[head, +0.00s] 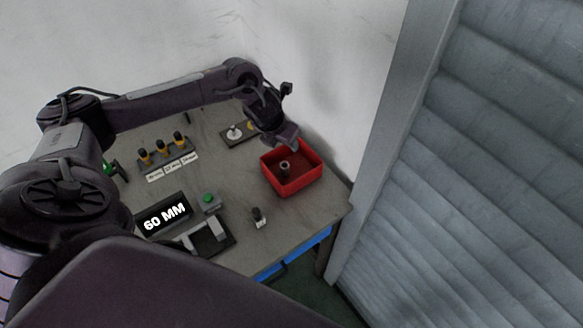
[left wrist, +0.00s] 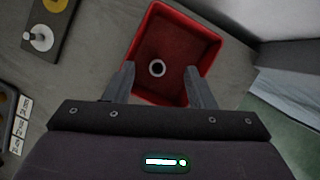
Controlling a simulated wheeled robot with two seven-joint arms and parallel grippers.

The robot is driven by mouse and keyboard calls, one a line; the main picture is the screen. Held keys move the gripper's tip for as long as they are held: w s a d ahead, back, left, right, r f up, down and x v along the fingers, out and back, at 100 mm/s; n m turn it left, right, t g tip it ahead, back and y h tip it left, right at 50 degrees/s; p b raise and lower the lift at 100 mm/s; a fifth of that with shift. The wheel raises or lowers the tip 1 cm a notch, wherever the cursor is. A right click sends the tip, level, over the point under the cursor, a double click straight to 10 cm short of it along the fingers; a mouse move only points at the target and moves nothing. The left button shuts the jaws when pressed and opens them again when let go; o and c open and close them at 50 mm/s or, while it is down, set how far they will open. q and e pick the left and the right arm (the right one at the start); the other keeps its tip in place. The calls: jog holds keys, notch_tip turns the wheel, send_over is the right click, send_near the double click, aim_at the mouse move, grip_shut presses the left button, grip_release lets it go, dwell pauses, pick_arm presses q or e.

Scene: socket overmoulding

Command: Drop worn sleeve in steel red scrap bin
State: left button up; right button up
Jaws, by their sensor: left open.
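The red scrap bin (head: 292,190) stands on the bench near its right end; it also shows in the left wrist view (left wrist: 208,38). The worn sleeve (head: 285,167), a small dark ring-ended cylinder, is in the bin. In the left wrist view the sleeve (left wrist: 157,68) shows end-on as a pale ring with a dark middle. My left gripper (left wrist: 156,77) is open above the bin, its two fingers apart with nothing held between them. In the head view this gripper (head: 284,141) is at the bin's back edge. My right gripper is not in view.
A rack with several yellow-and-black pieces (head: 163,154) stands at left. A "60 MM" display (head: 164,217), green button (head: 208,198) and small dark-topped part (head: 258,214) are in front. A grey shutter (head: 480,180) rises at right.

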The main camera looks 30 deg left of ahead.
pick_arm(q)
jog(key=b+v, duration=0.1)
jog(key=v, duration=0.6)
jog(key=shift+r, duration=0.25)
jog(key=shift+s, duration=0.15)
